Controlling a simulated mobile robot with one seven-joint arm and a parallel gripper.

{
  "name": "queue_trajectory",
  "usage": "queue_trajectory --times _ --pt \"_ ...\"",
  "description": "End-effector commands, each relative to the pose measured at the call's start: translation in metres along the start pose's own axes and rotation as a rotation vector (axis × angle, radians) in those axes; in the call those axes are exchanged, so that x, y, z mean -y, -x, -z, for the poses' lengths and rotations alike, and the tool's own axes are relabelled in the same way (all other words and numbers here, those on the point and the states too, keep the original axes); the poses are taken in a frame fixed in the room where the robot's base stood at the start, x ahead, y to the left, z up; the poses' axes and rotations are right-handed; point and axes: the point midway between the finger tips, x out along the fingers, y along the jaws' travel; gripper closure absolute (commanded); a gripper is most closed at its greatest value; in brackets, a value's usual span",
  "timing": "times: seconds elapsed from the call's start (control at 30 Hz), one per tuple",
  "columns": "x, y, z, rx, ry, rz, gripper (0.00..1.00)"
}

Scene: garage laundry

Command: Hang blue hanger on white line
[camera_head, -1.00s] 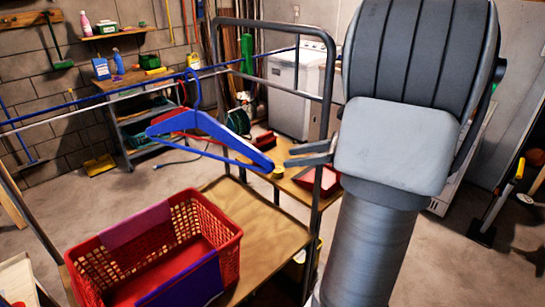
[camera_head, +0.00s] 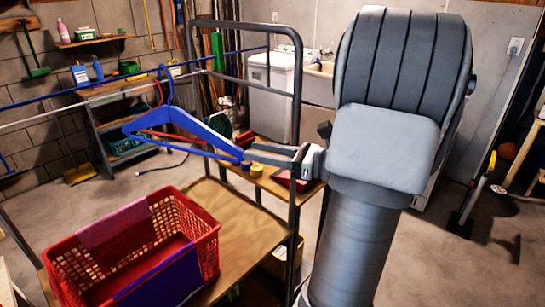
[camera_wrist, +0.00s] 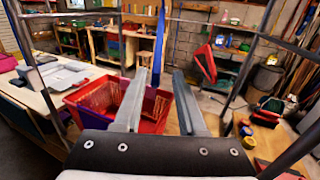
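The blue hanger (camera_head: 180,121) hangs in the left half of the head view. Its hook top meets the blue line (camera_head: 100,82). The white line (camera_head: 40,116) runs just below the blue one and passes behind the hook. My gripper (camera_head: 252,156) is at the hanger's right end. In the wrist view my two fingers (camera_wrist: 161,72) are spread apart, and the blue hanger (camera_wrist: 158,45) shows as a narrow upright strip in the gap between them. I cannot tell whether either finger touches it. A red hanger (camera_head: 158,134) hangs behind the blue one, partly hidden.
A red basket (camera_head: 205,228) with purple cloths stands on a wooden cart (camera_head: 250,232) below the hanger. The cart's dark upright frame (camera_head: 297,100) stands close beside my gripper. A low wooden table (camera_head: 265,178) with small items is behind. Open floor lies at left.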

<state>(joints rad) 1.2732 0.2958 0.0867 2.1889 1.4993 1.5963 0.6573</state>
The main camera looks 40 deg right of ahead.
Motion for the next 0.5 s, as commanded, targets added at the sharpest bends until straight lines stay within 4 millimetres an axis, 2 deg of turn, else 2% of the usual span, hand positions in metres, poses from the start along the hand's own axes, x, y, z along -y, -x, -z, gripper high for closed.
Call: queue_trajectory --times 0.5 --pt "-0.001 -0.06 -0.001 0.0 -0.001 -0.003 0.6"
